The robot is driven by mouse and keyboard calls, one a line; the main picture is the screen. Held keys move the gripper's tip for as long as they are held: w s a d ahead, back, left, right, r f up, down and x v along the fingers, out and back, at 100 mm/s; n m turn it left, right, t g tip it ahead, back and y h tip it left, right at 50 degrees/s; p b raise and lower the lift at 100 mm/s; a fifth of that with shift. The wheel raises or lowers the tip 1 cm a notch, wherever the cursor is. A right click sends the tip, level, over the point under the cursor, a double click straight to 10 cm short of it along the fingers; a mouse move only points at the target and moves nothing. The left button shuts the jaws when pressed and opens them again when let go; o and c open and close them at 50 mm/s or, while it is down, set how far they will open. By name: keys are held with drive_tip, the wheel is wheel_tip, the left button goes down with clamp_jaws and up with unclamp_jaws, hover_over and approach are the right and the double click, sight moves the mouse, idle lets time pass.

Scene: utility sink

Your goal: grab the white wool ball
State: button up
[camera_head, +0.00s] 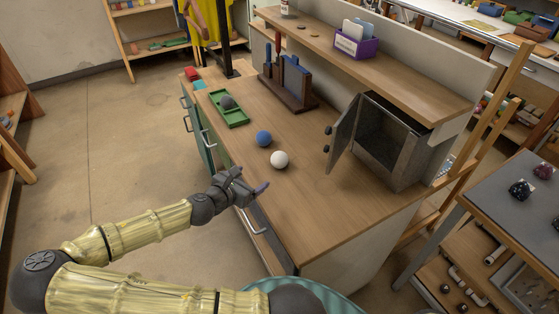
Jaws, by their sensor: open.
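The white wool ball (280,159) sits on the wooden worktop, right of the middle of its left edge. A blue ball (263,138) lies just behind it, to the upper left, with a small gap between them. My gripper (252,187) is open and empty. In the picture it is below and to the left of the white ball, near the worktop's left edge and apart from the ball. Its exact height above the worktop is hard to tell.
A dark grey ball (227,102) sits in a green tray (235,119) farther back. A grey metal box (387,140) with its door (343,132) open stands right of the white ball. A wooden rack (287,92) stands behind. The worktop's front (322,217) is clear.

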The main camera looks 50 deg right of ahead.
sight(275, 162)
drive_tip(key=p+x, duration=0.1)
drive_tip(key=x, duration=1.1)
drive_tip(key=shift+f+p, duration=0.15)
drive_tip(key=shift+p, duration=0.2)
drive_tip(key=shift+d, duration=0.1)
drive_tip(key=shift+w+d+f+p, duration=0.15)
drive_tip(key=shift+d+p, duration=0.15)
drive_tip(key=shift+d, duration=0.25)
drive_tip(key=x, duration=0.2)
drive_tip(key=p+x, duration=0.1)
drive_tip(key=x, duration=0.1)
drive_tip(key=shift+w, duration=0.25)
drive_tip(key=shift+a, duration=0.1)
